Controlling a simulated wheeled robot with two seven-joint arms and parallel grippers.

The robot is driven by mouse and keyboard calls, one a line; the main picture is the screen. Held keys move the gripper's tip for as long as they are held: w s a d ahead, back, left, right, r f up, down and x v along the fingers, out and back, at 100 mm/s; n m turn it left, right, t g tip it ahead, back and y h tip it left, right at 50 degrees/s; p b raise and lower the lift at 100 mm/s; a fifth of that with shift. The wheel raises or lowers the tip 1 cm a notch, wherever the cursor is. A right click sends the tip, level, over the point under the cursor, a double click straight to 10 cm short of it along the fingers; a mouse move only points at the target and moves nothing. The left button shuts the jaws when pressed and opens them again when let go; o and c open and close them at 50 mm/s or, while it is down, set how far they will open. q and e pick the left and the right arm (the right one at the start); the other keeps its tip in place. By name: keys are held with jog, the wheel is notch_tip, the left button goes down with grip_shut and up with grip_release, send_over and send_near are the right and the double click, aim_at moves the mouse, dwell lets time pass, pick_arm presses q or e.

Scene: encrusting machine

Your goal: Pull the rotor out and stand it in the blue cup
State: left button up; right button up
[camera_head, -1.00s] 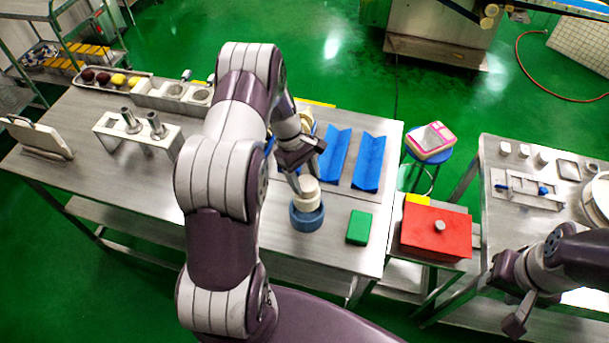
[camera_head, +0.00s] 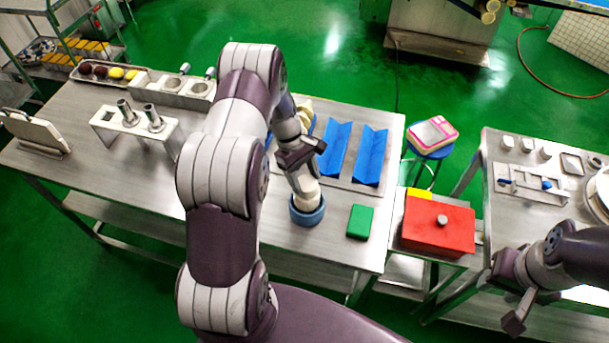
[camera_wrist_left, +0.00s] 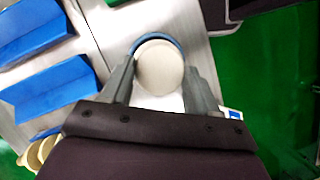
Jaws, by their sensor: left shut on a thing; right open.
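The rotor (camera_head: 307,190) is a cream-white piece held upright in the blue cup (camera_head: 307,213), its lower part hidden by the cup wall. My left gripper (camera_head: 298,180) is shut on the rotor from above. In the left wrist view the rotor's round pale end (camera_wrist_left: 159,67) sits between the two grey fingers, with the blue cup rim (camera_wrist_left: 148,38) showing behind it. I cannot tell whether the rotor touches the cup floor. My right gripper (camera_head: 513,322) is open and empty at the lower right, near the right table.
A red box (camera_head: 437,229) stands beyond that edge. A metal stand (camera_head: 137,127) with two tubes is at left.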

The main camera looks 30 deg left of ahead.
pick_arm(q)
jog(key=shift+f+b, duration=1.75)
jog(key=shift+f, duration=0.75)
jog(key=shift+r, duration=0.1)
jog(key=o, duration=1.6)
jog(key=shift+r, duration=0.1)
jog(key=shift+p+v, duration=2.35)
jog(key=shift+v, duration=1.35)
jog(key=shift+a, duration=0.1)
